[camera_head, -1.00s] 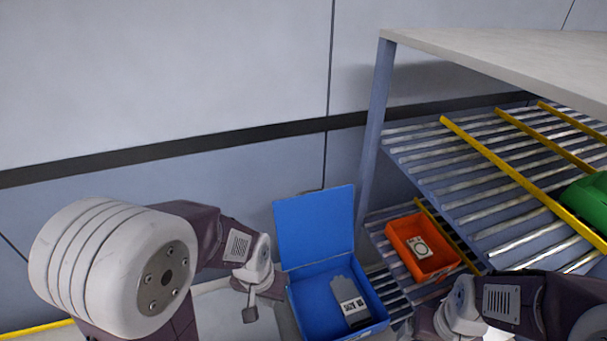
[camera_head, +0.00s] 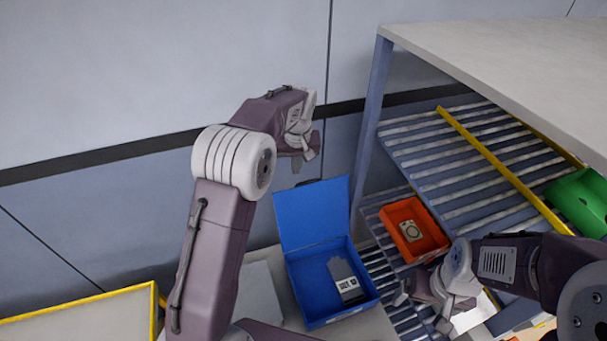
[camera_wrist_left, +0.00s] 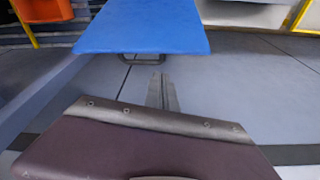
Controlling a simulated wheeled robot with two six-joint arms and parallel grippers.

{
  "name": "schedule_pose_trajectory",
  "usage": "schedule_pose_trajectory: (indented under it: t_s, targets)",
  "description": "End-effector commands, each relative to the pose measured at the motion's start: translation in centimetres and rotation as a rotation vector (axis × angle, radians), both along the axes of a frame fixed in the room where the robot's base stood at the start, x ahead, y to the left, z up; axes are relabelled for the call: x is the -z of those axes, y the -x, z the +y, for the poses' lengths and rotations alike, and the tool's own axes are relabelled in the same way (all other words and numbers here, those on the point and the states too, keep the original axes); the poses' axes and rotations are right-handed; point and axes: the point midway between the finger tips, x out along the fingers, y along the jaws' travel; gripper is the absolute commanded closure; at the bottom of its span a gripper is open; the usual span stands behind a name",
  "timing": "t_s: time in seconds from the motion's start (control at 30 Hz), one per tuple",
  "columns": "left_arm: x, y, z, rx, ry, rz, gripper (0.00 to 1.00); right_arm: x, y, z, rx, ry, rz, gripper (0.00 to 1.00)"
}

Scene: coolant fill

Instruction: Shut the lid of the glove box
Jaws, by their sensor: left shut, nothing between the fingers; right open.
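The glove box is a blue box (camera_head: 306,303) with its lid (camera_head: 311,212) standing open at its far side. A grey item with a white label (camera_head: 345,282) lies inside it. My left gripper (camera_head: 297,163) is shut and empty, above and behind the raised lid. In the left wrist view the lid (camera_wrist_left: 145,27) fills the upper middle, and the shut fingertips (camera_wrist_left: 161,80) point toward it, apart from it as far as I can tell. My right gripper (camera_head: 424,307) is open and empty, to the right of the box.
An orange bin (camera_head: 432,246) with an item in it sits on the lower roller rack (camera_head: 378,268). A green bin (camera_head: 578,200) is on the upper rollers. A rack post (camera_head: 372,120) stands close right of the lid. The wall is behind.

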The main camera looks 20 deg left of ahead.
Motion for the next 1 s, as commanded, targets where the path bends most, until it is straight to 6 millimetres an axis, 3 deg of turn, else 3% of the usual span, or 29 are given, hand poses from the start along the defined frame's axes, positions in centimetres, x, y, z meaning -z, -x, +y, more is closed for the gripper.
schedule_pose_trajectory:
  t_s: [0.03,0.1,0.2,0.57,0.83,1.0]
  targets:
    - [-0.4,-1.8,-0.1,-0.041,-0.005,-0.008,1.0,0.0,0.0,0.0,0.0,0.0,0.0,0.12]
    - [-1.1,-3.4,-0.1,-0.105,-0.008,-0.014,1.0,0.0,0.0,0.0,0.0,0.0,0.0,0.12]
    - [-1.7,-4.7,-0.1,-0.179,-0.012,-0.023,1.0,0.0,0.0,0.0,0.0,0.0,0.0,0.12]
    - [-1.8,-5.5,0.0,-0.243,-0.014,-0.031,1.0,0.0,0.0,0.0,0.0,0.0,0.0,0.12]
    - [2.8,-6.4,0.8,-0.242,-0.014,-0.028,1.0,-0.2,0.0,0.0,0.0,0.0,0.0,0.12]
    - [6.1,-7.3,1.4,-0.241,-0.014,-0.028,1.0,-1.5,0.0,0.0,0.0,0.0,0.0,0.12]
